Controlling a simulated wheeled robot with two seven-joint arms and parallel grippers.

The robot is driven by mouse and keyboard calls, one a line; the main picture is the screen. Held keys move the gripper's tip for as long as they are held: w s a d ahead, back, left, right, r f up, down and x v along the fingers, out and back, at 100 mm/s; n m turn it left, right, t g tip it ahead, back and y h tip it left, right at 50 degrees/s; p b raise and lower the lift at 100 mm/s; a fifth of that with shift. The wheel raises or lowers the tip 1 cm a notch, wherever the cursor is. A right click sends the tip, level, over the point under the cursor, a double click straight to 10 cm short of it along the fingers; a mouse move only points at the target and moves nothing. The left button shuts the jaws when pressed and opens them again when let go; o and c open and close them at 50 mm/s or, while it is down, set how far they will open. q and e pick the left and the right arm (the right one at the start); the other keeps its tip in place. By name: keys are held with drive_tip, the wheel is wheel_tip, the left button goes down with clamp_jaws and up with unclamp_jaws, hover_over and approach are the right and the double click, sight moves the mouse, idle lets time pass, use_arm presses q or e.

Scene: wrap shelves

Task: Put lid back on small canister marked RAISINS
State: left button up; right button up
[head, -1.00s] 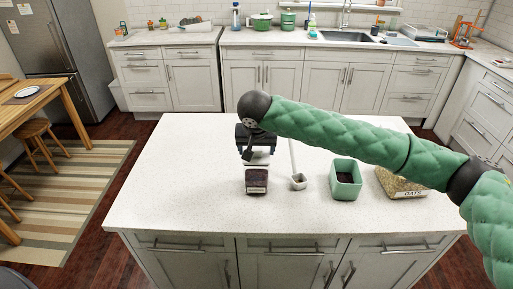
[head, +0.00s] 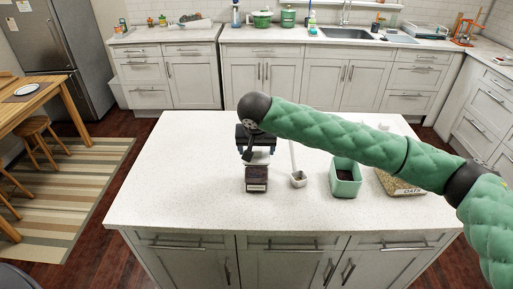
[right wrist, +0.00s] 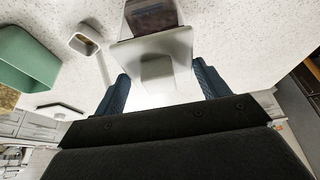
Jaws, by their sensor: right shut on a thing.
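The small canister (head: 257,173) stands upright near the middle of the island, with dark contents and a pale label (head: 257,188) too small to read. It also shows at the top of the right wrist view (right wrist: 152,17). My right gripper (head: 256,150) is shut on a whitish lid (head: 258,159), which shows large between the fingers in the right wrist view (right wrist: 152,48). The lid is just above and behind the canister's top; I cannot tell whether they touch. My left gripper is out of view.
A white scoop (head: 299,179) with a long handle lies right of the canister. Further right are an open green container (head: 345,187) and a canister marked OATS (head: 402,189). Another pale lid (right wrist: 60,111) lies on the counter. The island's left side is clear.

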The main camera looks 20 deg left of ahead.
drive_tip(key=shift+f, duration=0.25)
idle(0.3)
drive_tip(key=o, duration=1.1)
drive_tip(key=shift+c, duration=0.2)
drive_tip(key=shift+p, duration=0.3)
drive_tip(key=shift+r+p, duration=2.8)
drive_tip(key=shift+r, duration=0.7)
